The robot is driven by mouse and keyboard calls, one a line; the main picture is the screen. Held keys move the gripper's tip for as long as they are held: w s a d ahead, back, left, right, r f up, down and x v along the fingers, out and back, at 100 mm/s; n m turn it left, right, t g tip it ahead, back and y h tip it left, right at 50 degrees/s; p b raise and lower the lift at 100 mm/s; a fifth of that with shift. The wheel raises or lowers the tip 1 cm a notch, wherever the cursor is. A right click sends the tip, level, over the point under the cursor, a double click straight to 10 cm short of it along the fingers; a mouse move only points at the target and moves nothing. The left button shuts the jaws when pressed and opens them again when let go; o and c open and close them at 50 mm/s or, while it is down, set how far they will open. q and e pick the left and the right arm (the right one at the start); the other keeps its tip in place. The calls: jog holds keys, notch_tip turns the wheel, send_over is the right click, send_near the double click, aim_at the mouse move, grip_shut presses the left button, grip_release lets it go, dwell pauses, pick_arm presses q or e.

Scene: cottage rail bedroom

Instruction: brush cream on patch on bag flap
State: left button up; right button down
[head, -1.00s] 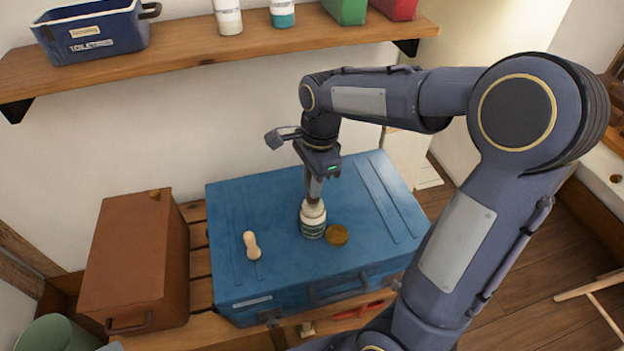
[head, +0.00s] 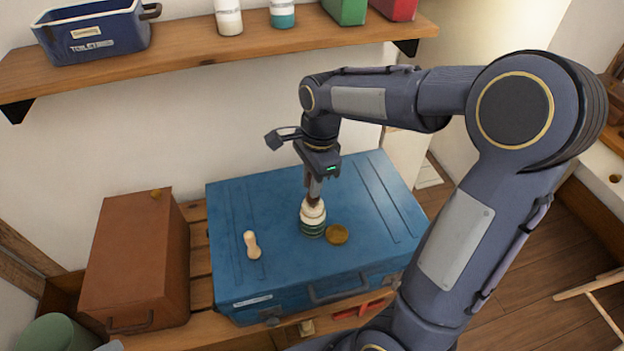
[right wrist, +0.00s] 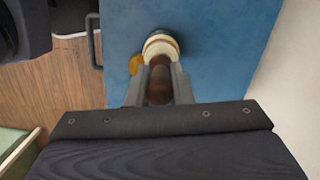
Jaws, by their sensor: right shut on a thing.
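My right gripper (head: 314,192) points down over the blue case and is shut on a brown handle (right wrist: 158,82), seen between the fingers in the right wrist view. The handle's lower end meets the top of a white and green jar (head: 312,222), which stands upright on the case; whether it is inside the jar is hidden. The jar's pale rim also shows in the right wrist view (right wrist: 160,44). A brown box-like bag (head: 135,260) stands at the left with a small brown spot or knob on top. No patch can be made out clearly. My left gripper is not in view.
The blue case (head: 285,190) lies on a slatted wooden bench. A round amber lid (head: 337,234) lies right of the jar, and a pale wooden peg-like piece (head: 252,245) lies left of it. A wall shelf (head: 190,52) with containers hangs above.

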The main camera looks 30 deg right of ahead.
notch_tip(320, 180, up, 7)
jog(key=p, duration=0.7)
dwell(0.4)
dwell(0.5)
